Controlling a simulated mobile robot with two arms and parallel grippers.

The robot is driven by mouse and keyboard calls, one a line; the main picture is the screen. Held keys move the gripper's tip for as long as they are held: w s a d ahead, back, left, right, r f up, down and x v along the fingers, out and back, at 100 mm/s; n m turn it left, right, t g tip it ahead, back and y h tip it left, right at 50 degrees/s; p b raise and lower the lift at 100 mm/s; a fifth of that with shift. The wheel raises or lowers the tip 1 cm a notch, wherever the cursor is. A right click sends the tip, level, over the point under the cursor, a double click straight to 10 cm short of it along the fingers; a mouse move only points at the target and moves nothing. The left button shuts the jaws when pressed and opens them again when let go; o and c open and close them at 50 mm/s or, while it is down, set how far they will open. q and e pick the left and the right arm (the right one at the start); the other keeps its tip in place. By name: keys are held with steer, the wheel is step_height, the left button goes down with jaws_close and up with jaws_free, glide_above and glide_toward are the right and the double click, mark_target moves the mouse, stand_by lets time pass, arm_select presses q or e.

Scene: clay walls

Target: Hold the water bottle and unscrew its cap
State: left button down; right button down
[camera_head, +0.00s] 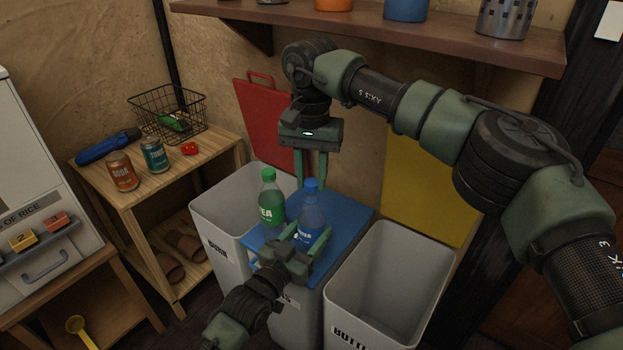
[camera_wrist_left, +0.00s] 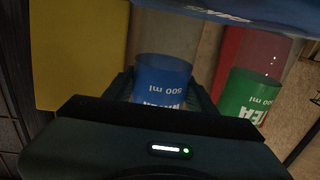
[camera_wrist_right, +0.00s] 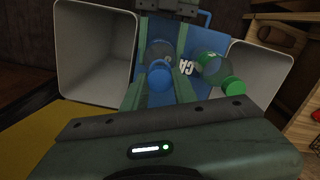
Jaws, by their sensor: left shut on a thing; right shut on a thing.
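The blue water bottle (camera_head: 312,219) stands upright on the blue lid (camera_head: 352,212) of the middle bin, with its blue cap (camera_head: 311,185) on top. My left gripper (camera_head: 308,247) is shut on the bottle's lower body from the front; the left wrist view shows the bottle (camera_wrist_left: 162,78) between its fingers. My right gripper (camera_head: 312,180) points straight down from above and is shut on the cap. In the right wrist view the cap (camera_wrist_right: 160,76) sits between its fingers. Whether the cap has turned cannot be told.
A green tea bottle (camera_head: 270,203) stands close to the left of the water bottle. Open bins stand on the left (camera_head: 222,222) and right (camera_head: 386,272). A wooden stand (camera_head: 190,170) with cans and a wire basket is at the left. A shelf (camera_head: 400,40) hangs above.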

mark_target(312, 182)
steer(key=shift+r, duration=2.05)
arm_select(q)
steer(key=shift+c, duration=2.1)
jaws_free()
steer(key=shift+s+a, duration=0.1)
